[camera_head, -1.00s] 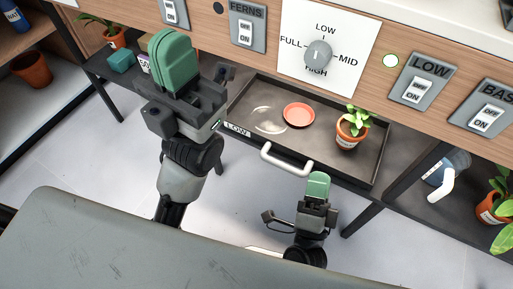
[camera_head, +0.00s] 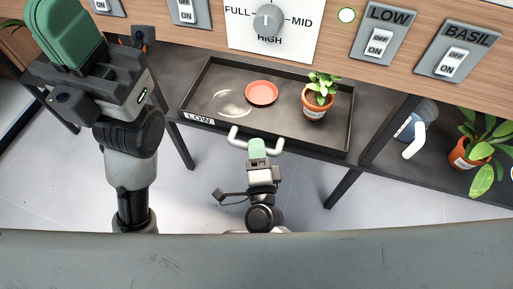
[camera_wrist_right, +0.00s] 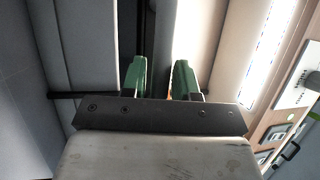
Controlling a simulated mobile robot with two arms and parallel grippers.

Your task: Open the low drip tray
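The low drip tray (camera_head: 326,146) is a dark, shallow tray under the wooden panel, with a LOW label (camera_head: 199,119) at its front left. Its pale bar handle (camera_head: 234,137) sticks out from the front edge. My right gripper (camera_head: 257,148) is at the middle of the handle and covers part of it; I cannot tell whether they touch. In the right wrist view, the green fingers (camera_wrist_right: 158,82) stand apart, and no grip on the handle is clear. My left gripper (camera_head: 65,30) is raised at the left, away from the tray; its finger gap is hidden.
A red saucer (camera_head: 261,93) and a potted plant (camera_head: 314,103) stand in the tray, beside a pale wet patch. A dial (camera_head: 267,20) and LOW (camera_head: 378,42) and BASIL (camera_head: 452,62) switches are on the panel. A watering can (camera_head: 415,135) and another plant (camera_head: 467,153) stand right.

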